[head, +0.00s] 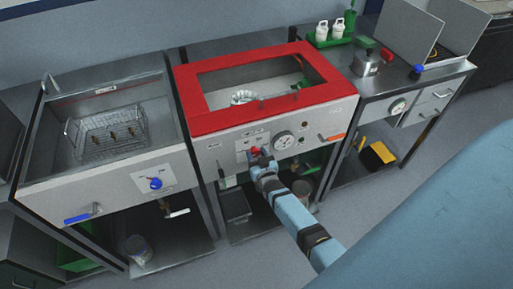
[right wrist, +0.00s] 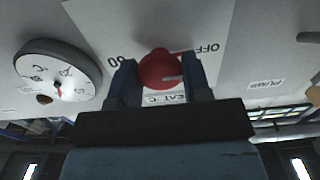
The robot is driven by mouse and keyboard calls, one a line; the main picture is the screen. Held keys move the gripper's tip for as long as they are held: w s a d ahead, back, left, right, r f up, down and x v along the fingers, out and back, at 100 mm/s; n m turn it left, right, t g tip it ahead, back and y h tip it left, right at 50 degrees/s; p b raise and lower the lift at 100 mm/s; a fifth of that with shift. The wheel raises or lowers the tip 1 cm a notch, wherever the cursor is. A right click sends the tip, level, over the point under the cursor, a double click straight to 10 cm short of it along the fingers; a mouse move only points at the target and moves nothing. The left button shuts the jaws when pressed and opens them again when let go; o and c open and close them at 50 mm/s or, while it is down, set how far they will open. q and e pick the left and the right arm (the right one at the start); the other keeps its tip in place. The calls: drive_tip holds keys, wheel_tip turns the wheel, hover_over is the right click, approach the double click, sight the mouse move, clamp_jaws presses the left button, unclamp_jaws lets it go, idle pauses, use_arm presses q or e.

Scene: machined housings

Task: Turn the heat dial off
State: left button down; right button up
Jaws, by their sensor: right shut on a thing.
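The heat dial is a red knob (head: 255,151) on the white front panel of the middle unit, which has a red frame on top. In the right wrist view the red dial (right wrist: 158,65) sits between printed marks "80" and "OFF", which appear upside down. A short grey pointer line on it points to the right side of that picture. My right gripper (head: 262,163) reaches the panel from the front. In the right wrist view its two blue fingers (right wrist: 162,80) stand on either side of the dial, shut on it. My left gripper is not in view.
A round gauge (head: 283,141) sits beside the dial, and shows large in the right wrist view (right wrist: 57,75). An orange-red handle (head: 331,137) is farther right. The left tank unit has a blue knob (head: 155,183). The floor in front is clear.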

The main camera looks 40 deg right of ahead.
idle(0.4)
drive_tip(key=o, duration=0.9)
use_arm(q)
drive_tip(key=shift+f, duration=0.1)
